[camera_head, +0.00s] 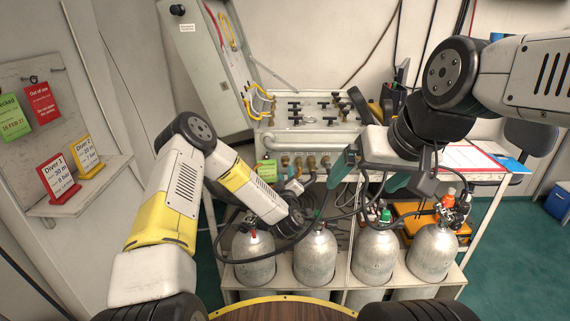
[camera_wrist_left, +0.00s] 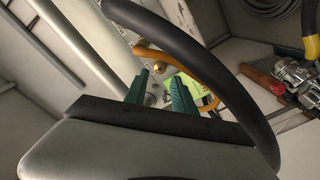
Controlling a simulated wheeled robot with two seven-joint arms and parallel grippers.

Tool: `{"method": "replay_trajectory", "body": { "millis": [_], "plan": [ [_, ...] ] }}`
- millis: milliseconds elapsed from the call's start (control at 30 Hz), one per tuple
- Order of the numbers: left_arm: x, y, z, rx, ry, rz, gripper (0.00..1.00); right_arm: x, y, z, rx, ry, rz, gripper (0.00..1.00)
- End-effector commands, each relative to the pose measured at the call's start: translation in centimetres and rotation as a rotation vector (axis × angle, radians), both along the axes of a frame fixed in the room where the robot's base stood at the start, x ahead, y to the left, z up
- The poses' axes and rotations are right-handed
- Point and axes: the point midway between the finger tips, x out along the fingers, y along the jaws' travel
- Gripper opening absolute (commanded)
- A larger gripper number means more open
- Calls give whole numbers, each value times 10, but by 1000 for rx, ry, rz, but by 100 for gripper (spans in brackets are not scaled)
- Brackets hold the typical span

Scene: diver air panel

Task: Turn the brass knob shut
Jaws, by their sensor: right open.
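Several brass fittings (camera_head: 312,163) sit in a row along the front lower edge of the air panel (camera_head: 310,112); I cannot tell which is the knob. In the left wrist view a small round brass piece (camera_wrist_left: 160,68) shows beyond the fingers, beside an orange hose. My left gripper (camera_head: 293,187) is low in front of the panel, partly hidden by its own wrist. Its teal fingers (camera_wrist_left: 160,93) are apart, with a grey round part visible between them. My right gripper (camera_head: 364,180) is open and empty, in front of the panel's right side.
Several grey cylinders (camera_head: 315,255) stand in the rack below, with dark hoses looping above them. A green tag (camera_head: 267,170) hangs at the panel's left. Red and yellow diver cards (camera_head: 58,178) stand on the left shelf (camera_head: 85,190). An orange case (camera_head: 418,212) sits right.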

Motion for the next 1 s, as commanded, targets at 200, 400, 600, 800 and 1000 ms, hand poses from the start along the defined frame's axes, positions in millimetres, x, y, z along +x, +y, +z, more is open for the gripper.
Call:
{"method": "replay_trajectory", "body": {
  "millis": [200, 400, 600, 800, 1000],
  "plan": [
    [36, 2, 0, -1, -1, 1, 31, 0, 0, 0, 0, 0, 0, 95],
    [56, 2, 0, 0, 0, 0, 31, 0, 0, 0, 0, 0, 0, 95],
    [59, 1, 0, 1, 1, -1, 31, 0, 0, 0, 0, 0, 0, 95],
    [59, 1, 0, 1, 1, -1, 14, 0, 0, 0, 0, 0, 0, 95],
    [58, 1, 0, 1, 1, -1, 0, 0, 0, 0, 0, 0, 0, 95]
  ]
}}
